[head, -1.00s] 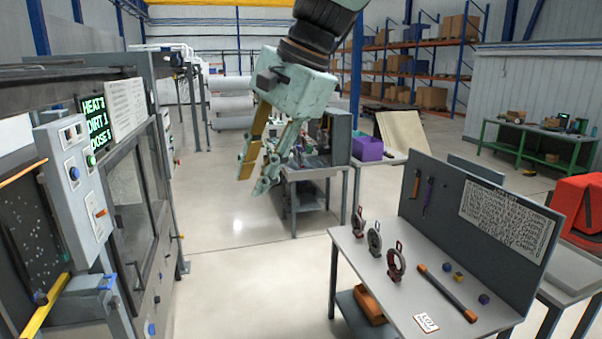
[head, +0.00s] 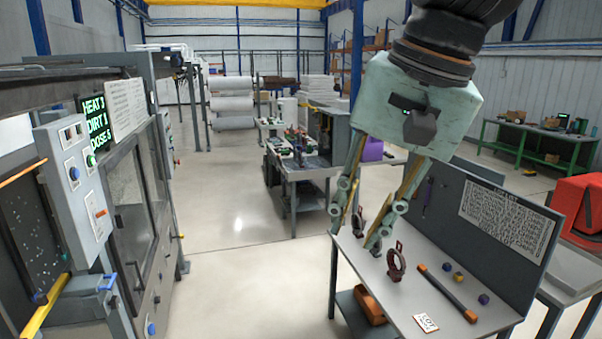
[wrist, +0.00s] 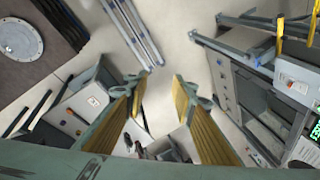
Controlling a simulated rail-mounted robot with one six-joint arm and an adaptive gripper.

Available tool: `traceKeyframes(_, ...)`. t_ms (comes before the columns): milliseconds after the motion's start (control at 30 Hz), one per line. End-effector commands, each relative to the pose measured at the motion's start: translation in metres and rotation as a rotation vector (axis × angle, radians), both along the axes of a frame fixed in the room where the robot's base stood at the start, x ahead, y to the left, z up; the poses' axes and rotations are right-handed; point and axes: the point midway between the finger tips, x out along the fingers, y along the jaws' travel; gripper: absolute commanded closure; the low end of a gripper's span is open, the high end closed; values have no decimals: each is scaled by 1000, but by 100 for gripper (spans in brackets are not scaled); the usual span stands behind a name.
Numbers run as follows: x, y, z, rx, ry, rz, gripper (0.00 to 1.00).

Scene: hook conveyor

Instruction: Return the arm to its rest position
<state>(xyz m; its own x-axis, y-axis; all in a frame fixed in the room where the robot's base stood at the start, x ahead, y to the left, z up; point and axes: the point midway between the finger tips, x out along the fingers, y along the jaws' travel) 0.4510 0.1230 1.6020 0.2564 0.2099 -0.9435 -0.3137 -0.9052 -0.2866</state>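My gripper (head: 354,240) is in the upper right of the head view, pointing down. In that picture it overlaps the far left part of the grey worktable (head: 405,306). Its two fingers are spread apart with nothing between them. In the wrist view my gripper (wrist: 158,88) also shows open and empty, its yellow-padded fingers apart above the floor. How high it stands over the table, I cannot tell.
A grey pegboard (head: 488,215) stands behind. A machine with a control panel (head: 75,185) is at left. The middle floor (head: 235,270) is clear.

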Motion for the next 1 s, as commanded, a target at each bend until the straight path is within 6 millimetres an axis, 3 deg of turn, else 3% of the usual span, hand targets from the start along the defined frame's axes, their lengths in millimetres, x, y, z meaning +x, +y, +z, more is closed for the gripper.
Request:
traceKeyframes(600,-109,-82,-41,-183,-84,177,76)
traceKeyframes(1000,-163,-114,-71,-282,-110,273,76)
